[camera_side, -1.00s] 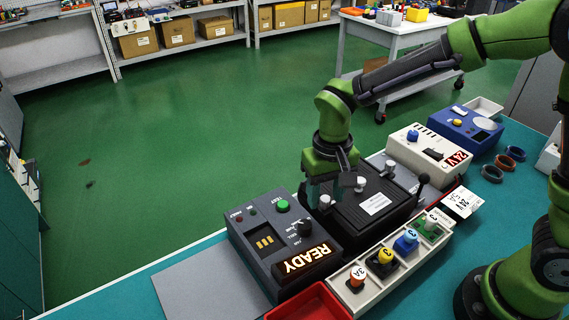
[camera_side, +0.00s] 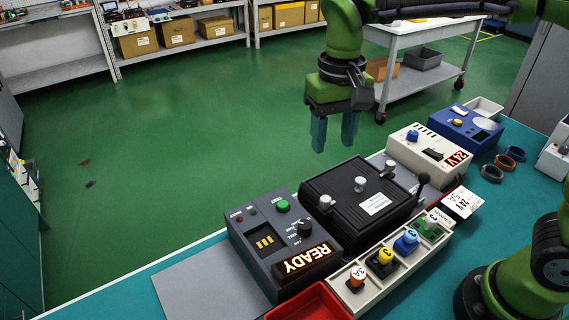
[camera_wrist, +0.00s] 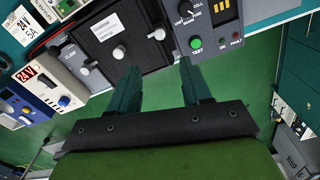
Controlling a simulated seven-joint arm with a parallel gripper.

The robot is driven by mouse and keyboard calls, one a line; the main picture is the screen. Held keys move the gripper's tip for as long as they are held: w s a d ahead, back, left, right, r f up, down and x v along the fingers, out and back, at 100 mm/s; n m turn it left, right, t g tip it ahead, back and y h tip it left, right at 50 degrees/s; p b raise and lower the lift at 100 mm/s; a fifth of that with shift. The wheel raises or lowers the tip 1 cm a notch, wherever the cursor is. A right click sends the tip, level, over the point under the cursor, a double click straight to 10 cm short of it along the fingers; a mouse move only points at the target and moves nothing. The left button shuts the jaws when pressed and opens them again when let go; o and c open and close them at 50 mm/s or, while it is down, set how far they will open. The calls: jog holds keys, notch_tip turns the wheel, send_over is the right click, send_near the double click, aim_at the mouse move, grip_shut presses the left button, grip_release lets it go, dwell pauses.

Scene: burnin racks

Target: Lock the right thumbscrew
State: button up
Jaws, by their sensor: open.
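Whether any knob is turned tight, I cannot tell. My gripper (camera_side: 333,147) hangs above and behind the box, fingers down, open and empty. In the wrist view its fingers (camera_wrist: 158,70) are apart, with green floor between them.
The grey READY unit (camera_side: 264,222) adjoins the box on the left. A black ball lever (camera_side: 423,179) rises at its right end. A cream tray (camera_side: 375,291) of coloured plugs lies in front. A cream instrument (camera_side: 412,160) stands to the right. Space around my gripper is clear.

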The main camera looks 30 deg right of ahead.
jog(key=shift+r, duration=1.5)
jog(key=s+d+f+m+t+y, duration=0.1)
jog(key=s+d+f+t+y, duration=0.1)
jog(key=s+d+t, duration=0.5)
jog(key=s+d, duration=0.4)
jog(key=shift+s+d+f, duration=0.2)
jog(key=shift+s+d, duration=0.15)
